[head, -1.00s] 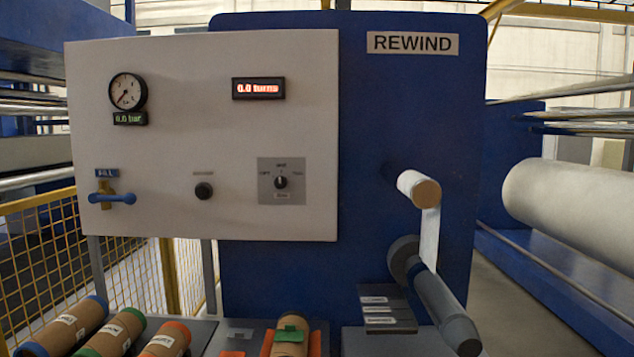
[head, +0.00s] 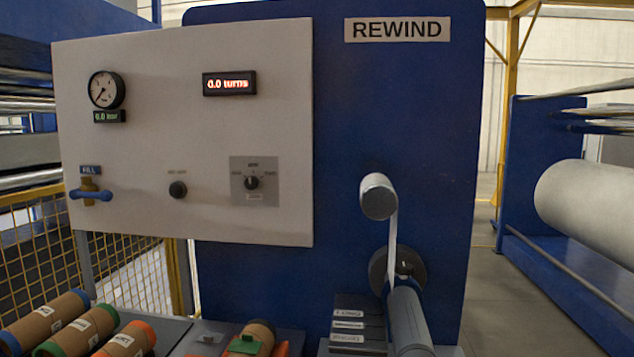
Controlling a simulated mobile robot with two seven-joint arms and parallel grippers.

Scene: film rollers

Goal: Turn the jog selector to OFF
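The jog selector is a small black rotary knob (head: 252,182) on a grey square plate (head: 268,197) at the lower right of the white panel (head: 180,140). Its pointer looks roughly upright, towards the top label. The labels around it are too small to read surely. Neither of my grippers is in the head view, and nothing touches the selector.
A pressure gauge (head: 106,89), a turns display (head: 229,83) reading 0.0, a blue fill valve (head: 91,194) and a black knob (head: 178,189) share the panel. Cores (head: 74,331) lie below left. A grey shaft (head: 408,318) juts out at lower right.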

